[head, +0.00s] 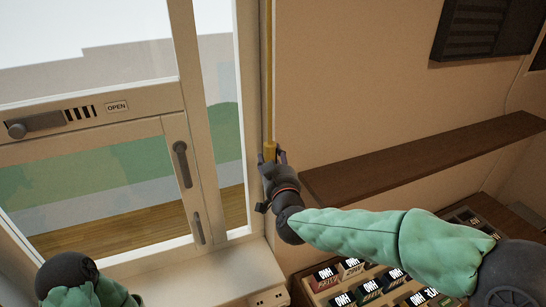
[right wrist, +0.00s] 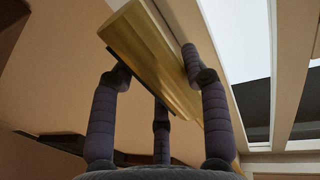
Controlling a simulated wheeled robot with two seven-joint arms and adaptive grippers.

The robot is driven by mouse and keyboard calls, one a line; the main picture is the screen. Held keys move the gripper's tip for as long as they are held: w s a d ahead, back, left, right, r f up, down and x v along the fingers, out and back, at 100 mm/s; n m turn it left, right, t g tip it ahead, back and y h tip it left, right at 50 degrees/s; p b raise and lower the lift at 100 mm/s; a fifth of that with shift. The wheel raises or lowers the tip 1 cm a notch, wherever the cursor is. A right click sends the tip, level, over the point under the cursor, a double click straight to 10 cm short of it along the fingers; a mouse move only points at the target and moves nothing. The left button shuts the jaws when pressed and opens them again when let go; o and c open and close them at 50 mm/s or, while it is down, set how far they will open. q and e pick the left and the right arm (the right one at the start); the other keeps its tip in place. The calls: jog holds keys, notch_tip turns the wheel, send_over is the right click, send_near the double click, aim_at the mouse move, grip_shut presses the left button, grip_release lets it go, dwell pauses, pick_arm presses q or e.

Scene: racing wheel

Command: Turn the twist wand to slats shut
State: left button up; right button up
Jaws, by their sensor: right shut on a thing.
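The twist wand (head: 268,95) is a thin brass-coloured rod hanging upright beside the window frame, with a thicker grip at its lower end. My right gripper (head: 272,157) is shut on that lower end. In the right wrist view, the wand (right wrist: 155,62) runs slanting between the dark fingers of my right gripper (right wrist: 157,75), which touch it on both sides. No slats can be made out in the head view. Part of my left arm shows at the lower left, but its gripper cannot be seen.
The window (head: 90,190) with pale frame and handles fills the left, with an "OPEN" label (head: 117,106). A brown shelf (head: 420,160) juts from the wall right of my gripper. A tray of labelled boxes (head: 365,287) lies below my right arm. A dark vent (head: 485,28) is at upper right.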

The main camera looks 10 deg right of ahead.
jog(key=m+h+p, duration=0.1)
jog(key=h, duration=0.1)
jog(key=m+h+p, duration=0.1)
jog(key=h+p, duration=0.1)
jog(key=m+g+h+p, duration=0.1)
jog(key=shift+a+r+m+h, duration=0.15)
jog(key=shift+r+m+h, duration=0.1)
jog(key=shift+m+h, duration=0.15)
jog(key=m+g+h+p, duration=0.2)
jog(key=m+h, duration=0.1)
jog(key=h, duration=0.1)
jog(key=shift+s+h, duration=0.15)
jog(key=shift+h, duration=0.15)
jog(key=shift+s+m+g+h+p, duration=0.1)
jog(key=shift+m+g+h+p, duration=0.6)
jog(key=shift+m+g+h, duration=0.45)
jog(key=o, duration=1.1)
jog(key=shift+c, duration=0.2)
jog(key=shift+o, duration=0.6)
jog(key=shift+f, duration=0.15)
jog(key=v, duration=1.1)
jog(key=shift+s+a, duration=0.2)
jog(key=shift+a, duration=0.15)
